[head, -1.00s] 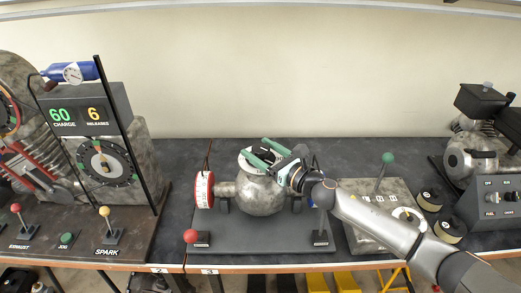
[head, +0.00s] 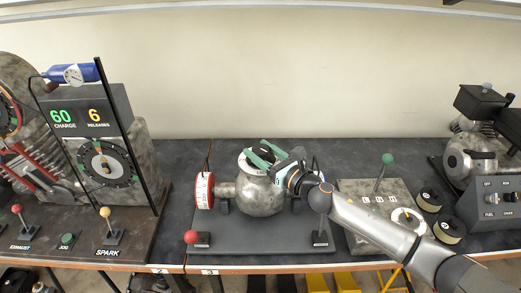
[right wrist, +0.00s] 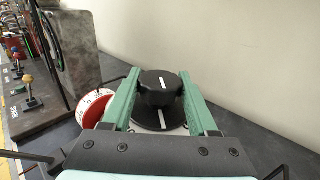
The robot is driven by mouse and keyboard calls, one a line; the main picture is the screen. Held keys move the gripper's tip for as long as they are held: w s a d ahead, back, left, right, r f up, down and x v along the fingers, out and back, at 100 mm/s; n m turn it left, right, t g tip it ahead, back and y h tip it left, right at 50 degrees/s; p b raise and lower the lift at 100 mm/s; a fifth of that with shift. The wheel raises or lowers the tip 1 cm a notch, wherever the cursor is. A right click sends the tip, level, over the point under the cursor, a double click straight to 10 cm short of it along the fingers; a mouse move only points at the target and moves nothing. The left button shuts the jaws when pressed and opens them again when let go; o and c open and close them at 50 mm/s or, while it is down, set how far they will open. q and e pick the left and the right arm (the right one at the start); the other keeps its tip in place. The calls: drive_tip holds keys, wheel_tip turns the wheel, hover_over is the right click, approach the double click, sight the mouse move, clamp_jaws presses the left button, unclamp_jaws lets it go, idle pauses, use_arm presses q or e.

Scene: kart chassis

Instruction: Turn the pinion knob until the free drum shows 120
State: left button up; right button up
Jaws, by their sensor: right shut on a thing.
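The pinion knob (right wrist: 158,90) is black with a white line on top, and it stands over a dark round plate in the right wrist view. My right gripper (head: 261,154) is shut on the knob from above, with one green finger on each side of it. In the head view the fingers and wrist largely hide the knob. The free drum (head: 204,190), with a red face and white rim, is on the left end of the round metal housing (head: 262,195). It also shows in the right wrist view (right wrist: 92,108); its reading is too small to tell. My left gripper is not in view.
A red-knobbed lever (head: 191,237) stands at the front left of the base plate (head: 262,240). A display box (head: 90,110) showing 60 and 6 is at the left. A green-knobbed lever (head: 388,159) stands on a metal box to the right, near black spools (head: 429,201).

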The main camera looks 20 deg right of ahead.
drive_tip(key=m+h+p, duration=0.1)
drive_tip(key=h, duration=0.1)
drive_tip(key=m+t+h+p, duration=0.1)
drive_tip(key=m+h, duration=0.1)
drive_tip(key=shift+a+r, duration=0.1)
drive_tip(key=shift+r, duration=0.05)
drive_tip(key=m+h, duration=0.1)
drive_tip(key=h, duration=0.1)
drive_tip(key=m+h+p, duration=0.1)
drive_tip(key=h, duration=0.1)
drive_tip(key=shift+m+t+h, duration=0.3)
drive_tip(key=m+h, duration=0.1)
drive_tip(key=h, duration=0.1)
drive_tip(key=m+h, duration=0.1)
drive_tip(key=h, duration=0.1)
drive_tip(key=shift+f+m+g, duration=0.2)
drive_tip(key=shift+m+g, duration=0.1)
drive_tip(key=shift+g, duration=0.1)
drive_tip(key=shift+m+g+h+b, duration=0.45)
drive_tip(key=shift+m+g+h, duration=0.55)
drive_tip(key=shift+m+h, duration=0.85)
drive_tip(key=shift+n+h, duration=0.25)
drive_tip(key=shift+h, duration=0.2)
drive_tip(key=o, duration=1.4)
drive_tip(key=shift+c, duration=0.2)
